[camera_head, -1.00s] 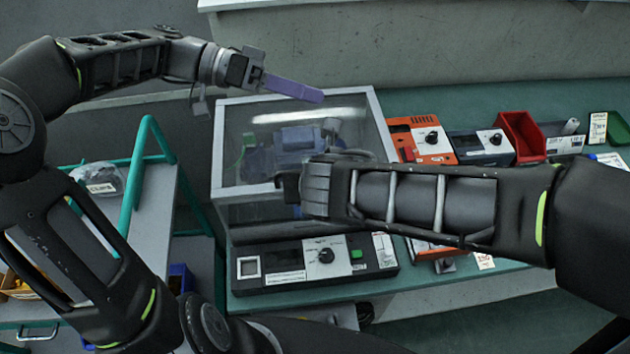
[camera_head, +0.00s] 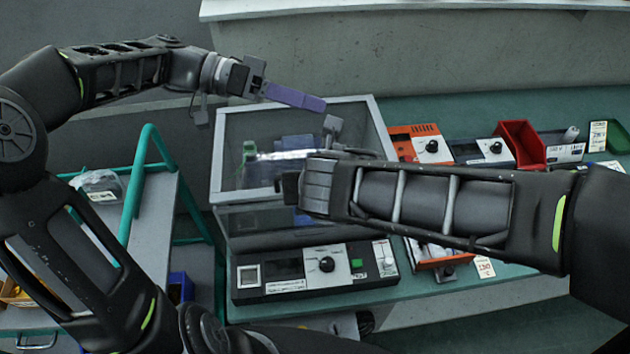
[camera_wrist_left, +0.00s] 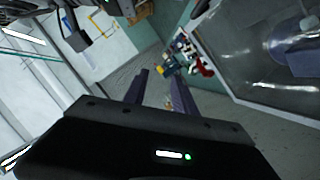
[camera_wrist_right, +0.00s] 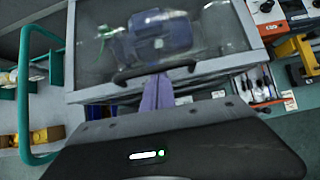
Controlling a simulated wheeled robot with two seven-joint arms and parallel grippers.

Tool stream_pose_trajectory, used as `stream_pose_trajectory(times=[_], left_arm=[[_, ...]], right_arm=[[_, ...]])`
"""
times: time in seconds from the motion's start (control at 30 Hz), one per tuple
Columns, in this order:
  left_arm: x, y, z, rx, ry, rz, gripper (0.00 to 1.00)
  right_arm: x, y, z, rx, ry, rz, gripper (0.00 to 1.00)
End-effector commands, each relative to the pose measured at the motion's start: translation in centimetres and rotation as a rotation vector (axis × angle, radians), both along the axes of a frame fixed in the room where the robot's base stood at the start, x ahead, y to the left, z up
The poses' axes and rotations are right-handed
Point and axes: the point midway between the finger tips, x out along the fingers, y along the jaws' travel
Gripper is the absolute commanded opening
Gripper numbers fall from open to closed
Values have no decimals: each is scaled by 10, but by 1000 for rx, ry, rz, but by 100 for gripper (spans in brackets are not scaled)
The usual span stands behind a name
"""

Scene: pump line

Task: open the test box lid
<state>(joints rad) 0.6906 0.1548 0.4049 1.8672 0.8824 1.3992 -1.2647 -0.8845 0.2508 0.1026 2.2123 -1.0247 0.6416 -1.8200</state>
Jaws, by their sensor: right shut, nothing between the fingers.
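The lid looks down. A blue pump-like unit with a green part shows through it. In the right wrist view, a dark bar handle (camera_wrist_right: 128,76) sits at the lid's front edge (camera_wrist_right: 215,66). My right gripper (camera_wrist_right: 162,78) is shut and empty, its tips at the handle's middle; whether they touch cannot be told. The head view hides these fingers behind my arm. My left gripper (camera_head: 295,97) is open and empty, above the lid's back edge; its fingers (camera_wrist_left: 162,75) show apart.
A control panel with a knob (camera_head: 326,264) lies before the box. An orange instrument (camera_head: 425,146), a dark instrument (camera_head: 485,150) and a red bin (camera_head: 520,142) stand to the right. A cart with a green rail (camera_head: 134,190) stands to the left.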

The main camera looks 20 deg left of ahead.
Motion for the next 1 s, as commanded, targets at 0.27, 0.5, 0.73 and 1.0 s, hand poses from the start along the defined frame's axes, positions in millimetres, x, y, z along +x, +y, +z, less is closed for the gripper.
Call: stream_pose_trajectory(times=[0.27, 0.5, 0.73, 1.0], left_arm=[[0, 1, 3, 0, 0, 1, 33], [1, 2, 20, -1, -1, 5, 33], [1, 2, 39, -1, 1, 4, 33], [1, 2, 64, -1, 2, 4, 33]], right_arm=[[1, 0, 1, 2, -2, 1, 0], [1, 0, 1, 2, -2, 1, 0], [1, 0, 1, 2, -1, 0, 0], [1, 0, 1, 2, -2, 1, 0]])
